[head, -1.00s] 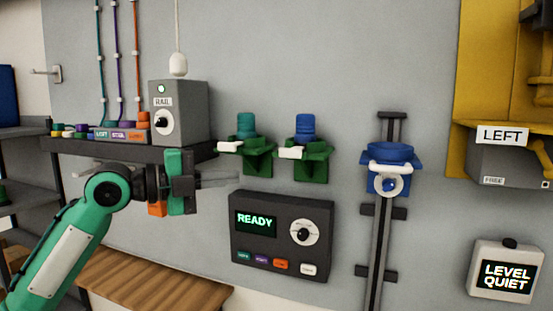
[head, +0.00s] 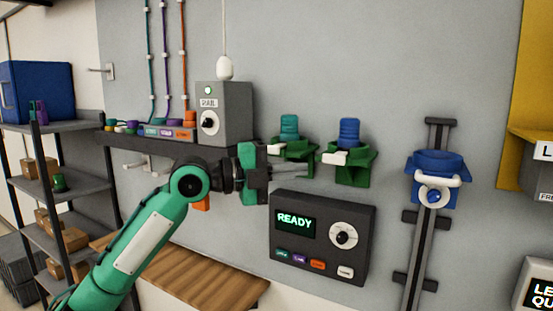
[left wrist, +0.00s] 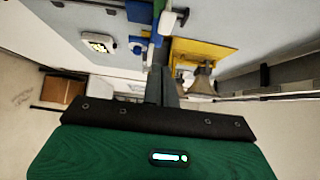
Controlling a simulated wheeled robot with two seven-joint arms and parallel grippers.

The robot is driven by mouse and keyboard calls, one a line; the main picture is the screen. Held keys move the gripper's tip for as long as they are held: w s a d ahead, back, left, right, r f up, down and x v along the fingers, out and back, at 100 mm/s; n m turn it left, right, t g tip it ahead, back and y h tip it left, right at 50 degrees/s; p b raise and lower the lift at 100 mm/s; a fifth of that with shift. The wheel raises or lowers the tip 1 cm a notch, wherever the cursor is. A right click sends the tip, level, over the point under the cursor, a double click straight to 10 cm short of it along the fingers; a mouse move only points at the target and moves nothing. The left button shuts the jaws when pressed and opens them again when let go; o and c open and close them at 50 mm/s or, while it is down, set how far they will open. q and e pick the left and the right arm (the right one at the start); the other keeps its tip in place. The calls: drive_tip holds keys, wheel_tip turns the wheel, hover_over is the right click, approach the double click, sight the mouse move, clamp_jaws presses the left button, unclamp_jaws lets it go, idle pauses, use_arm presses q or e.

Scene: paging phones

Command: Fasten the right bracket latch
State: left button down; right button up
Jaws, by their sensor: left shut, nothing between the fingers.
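The right green bracket (head: 352,172) is on the grey wall and holds a blue ribbed cylinder (head: 349,131). Its white latch (head: 334,158) sticks out at the bracket's left side. The left green bracket (head: 291,152) holds a teal cylinder (head: 289,126); its white latch is partly hidden by my gripper. My left gripper (head: 308,172) is shut and empty, its fingertips in front of the wall just left of and below the right latch. In the left wrist view, the closed fingers (left wrist: 161,85) point toward white, blue and green parts that I cannot identify surely. My right gripper is not seen.
A dark READY panel (head: 322,235) is just below the gripper. A blue clamp (head: 437,165) sits on a vertical rail to the right. A grey RAIL box (head: 225,113) stands on the shelf (head: 145,143) at the left. The wall between brackets and rail is clear.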

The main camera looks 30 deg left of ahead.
sight(330, 160)
use_arm(q)
drive_tip(key=w+d+p, duration=0.1)
drive_tip(key=w, duration=0.1)
drive_tip(key=w+d+p, duration=0.1)
drive_tip(key=w+p, duration=0.1)
drive_tip(key=w+d+p, duration=0.1)
drive_tip(key=w, duration=0.1)
drive_tip(key=shift+w+p, duration=0.35)
drive_tip(key=shift+w+d, duration=0.1)
drive_tip(key=shift+w+f+b, duration=0.15)
drive_tip(key=shift+w+b, duration=0.35)
drive_tip(key=shift+b, duration=0.1)
drive_tip(key=shift+w+b, duration=0.35)
drive_tip(key=shift+w, duration=0.25)
drive_tip(key=shift+s+r, duration=0.1)
drive_tip(key=shift+r, duration=0.15)
